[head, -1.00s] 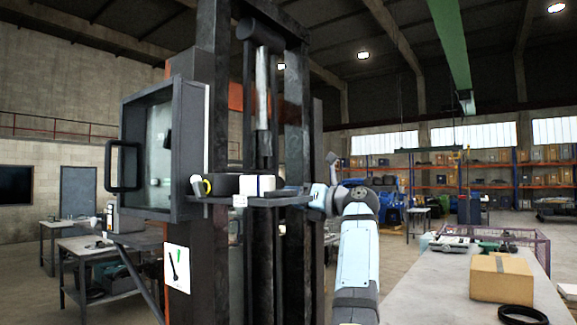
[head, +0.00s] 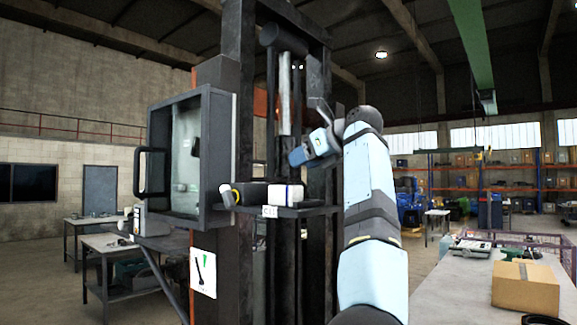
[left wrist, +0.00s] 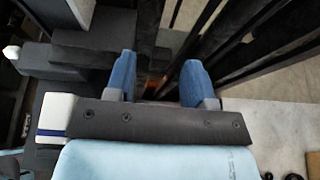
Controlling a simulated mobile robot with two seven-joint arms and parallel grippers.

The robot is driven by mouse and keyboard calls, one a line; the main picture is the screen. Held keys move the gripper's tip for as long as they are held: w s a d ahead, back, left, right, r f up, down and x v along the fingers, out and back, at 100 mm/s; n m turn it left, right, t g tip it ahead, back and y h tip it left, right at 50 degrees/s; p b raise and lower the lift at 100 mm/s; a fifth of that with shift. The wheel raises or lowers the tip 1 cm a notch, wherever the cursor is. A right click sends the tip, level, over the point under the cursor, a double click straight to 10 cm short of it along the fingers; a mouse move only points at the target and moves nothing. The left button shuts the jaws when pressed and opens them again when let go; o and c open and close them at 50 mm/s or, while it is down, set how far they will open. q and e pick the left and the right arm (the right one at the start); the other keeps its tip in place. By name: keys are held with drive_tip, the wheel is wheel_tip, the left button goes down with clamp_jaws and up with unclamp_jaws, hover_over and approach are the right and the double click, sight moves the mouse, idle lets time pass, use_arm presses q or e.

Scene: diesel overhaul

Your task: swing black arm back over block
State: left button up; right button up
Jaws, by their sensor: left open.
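In the head view my left gripper (head: 300,156) is raised above the right part of a dark shelf (head: 308,211) on the tall black press frame. In the left wrist view its two blue fingers (left wrist: 157,82) are apart with nothing held between them. A white block (head: 285,194) stands on the shelf below the gripper; in the wrist view a white piece with a blue stripe (left wrist: 54,116) shows at lower left. A low black piece (head: 253,192) lies beside the white block, with a pale knob (head: 226,191) at its left. I cannot tell whether it is the black arm. My right gripper is out of view.
A windowed guard box (head: 188,152) with a black handle stands left of the shelf. Black uprights (head: 320,110) rise close behind my gripper. A bench with a cardboard box (head: 525,285) is at the right. Open floor lies beyond.

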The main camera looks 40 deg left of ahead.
use_arm(q)
drive_tip(key=p+x, duration=0.1)
drive_tip(key=x, duration=0.3)
drive_tip(key=shift+w+a+f, duration=0.1)
drive_tip(key=shift+w, duration=0.1)
drive_tip(key=shift+a+f, duration=0.25)
drive_tip(key=shift+a, duration=0.4)
clamp_jaws()
